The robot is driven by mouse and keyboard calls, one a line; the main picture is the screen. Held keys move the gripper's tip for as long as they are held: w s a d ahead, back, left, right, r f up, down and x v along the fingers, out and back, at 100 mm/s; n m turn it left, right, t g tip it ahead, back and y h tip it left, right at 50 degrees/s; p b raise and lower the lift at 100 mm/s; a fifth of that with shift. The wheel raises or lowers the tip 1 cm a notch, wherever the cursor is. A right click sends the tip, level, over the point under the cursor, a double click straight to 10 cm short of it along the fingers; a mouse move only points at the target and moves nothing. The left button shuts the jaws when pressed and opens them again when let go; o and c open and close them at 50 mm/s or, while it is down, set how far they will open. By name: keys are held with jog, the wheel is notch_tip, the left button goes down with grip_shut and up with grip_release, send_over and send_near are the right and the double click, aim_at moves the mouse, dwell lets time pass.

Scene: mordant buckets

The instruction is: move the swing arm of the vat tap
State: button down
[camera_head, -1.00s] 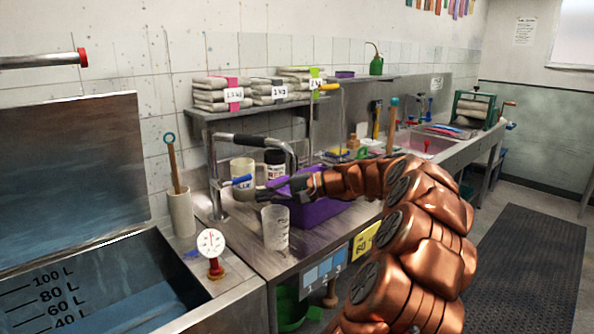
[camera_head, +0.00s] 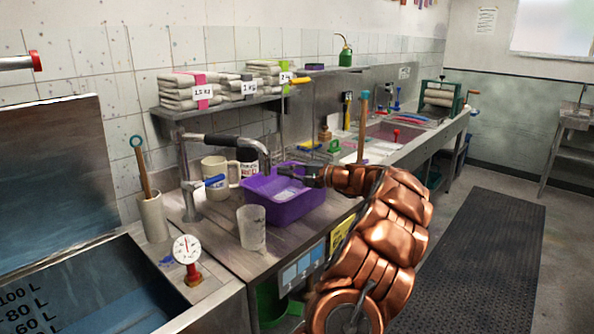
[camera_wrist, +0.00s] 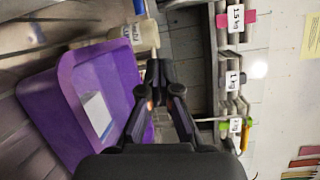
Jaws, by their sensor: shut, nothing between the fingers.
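The vat tap is a steel post (camera_head: 188,180) with a blue lever (camera_head: 214,181). Its dark swing arm (camera_head: 225,141) reaches right from the post top, and its spout (camera_head: 264,160) hangs over the counter near the purple tub's back left. My gripper (camera_head: 281,169) is just right of the spout in the head view, above the purple tub. Its fingers are together and empty. In the wrist view my gripper (camera_wrist: 157,75) points past the tub's edge; the swing arm is not clear there. I cannot tell whether the fingers touch the spout.
A purple tub (camera_head: 283,203) sits below my gripper, and a clear beaker (camera_head: 251,228) stands in front. A shelf (camera_head: 230,104) holds folded cloth above. The water vat (camera_head: 100,285) is at the left.

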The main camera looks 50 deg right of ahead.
jog(key=a, duration=0.1)
jog(key=a+p, duration=0.1)
jog(key=a, duration=0.2)
jog(key=shift+w+a+r, duration=0.1)
jog(key=shift+w+r, duration=0.25)
jog(key=shift+w, duration=0.05)
jog(key=shift+a+f, duration=0.1)
jog(key=shift+a, duration=0.1)
dwell(0.4)
